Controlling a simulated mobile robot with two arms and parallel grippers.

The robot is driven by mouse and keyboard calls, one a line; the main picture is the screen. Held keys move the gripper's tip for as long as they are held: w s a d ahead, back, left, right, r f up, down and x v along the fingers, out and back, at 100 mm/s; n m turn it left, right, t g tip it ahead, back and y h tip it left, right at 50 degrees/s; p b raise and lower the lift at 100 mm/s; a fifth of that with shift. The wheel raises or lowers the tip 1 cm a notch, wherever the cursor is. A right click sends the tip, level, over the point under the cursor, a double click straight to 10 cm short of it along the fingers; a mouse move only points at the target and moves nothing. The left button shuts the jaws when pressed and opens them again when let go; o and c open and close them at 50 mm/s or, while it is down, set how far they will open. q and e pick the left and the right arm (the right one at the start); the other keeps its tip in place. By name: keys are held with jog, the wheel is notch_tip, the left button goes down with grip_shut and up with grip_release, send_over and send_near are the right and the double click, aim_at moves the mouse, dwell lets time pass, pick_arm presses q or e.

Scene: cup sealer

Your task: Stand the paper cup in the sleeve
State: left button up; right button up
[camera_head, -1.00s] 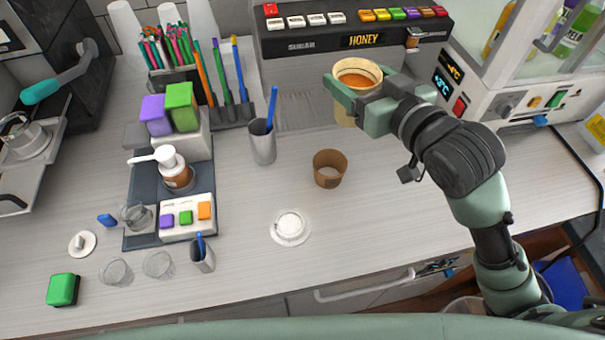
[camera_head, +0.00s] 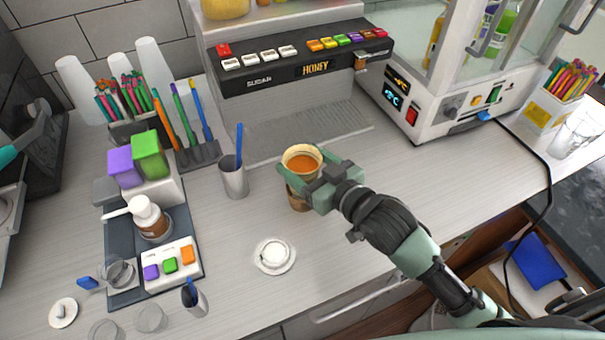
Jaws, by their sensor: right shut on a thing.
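My right gripper (camera_head: 298,186) is shut on the cream paper cup (camera_head: 302,152), which holds an orange-brown drink. The cup is upright. The brown sleeve (camera_head: 298,203) stands on the counter directly below the cup, and its upper part is hidden behind the gripper fingers. I cannot tell whether the cup's base is inside the sleeve or just above it. My left gripper is not in view.
A white lid (camera_head: 274,255) lies on the counter in front of the sleeve. A grey holder (camera_head: 233,178) with a blue stick stands to the left. The dispenser (camera_head: 300,55) is behind.

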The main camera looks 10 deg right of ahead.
notch_tip(320, 180, down, 4)
jog(key=shift+f, duration=0.25)
jog(key=shift+c, duration=0.2)
jog(key=shift+f, duration=0.3)
jog(key=o, duration=1.7)
jog(key=shift+f, duration=0.1)
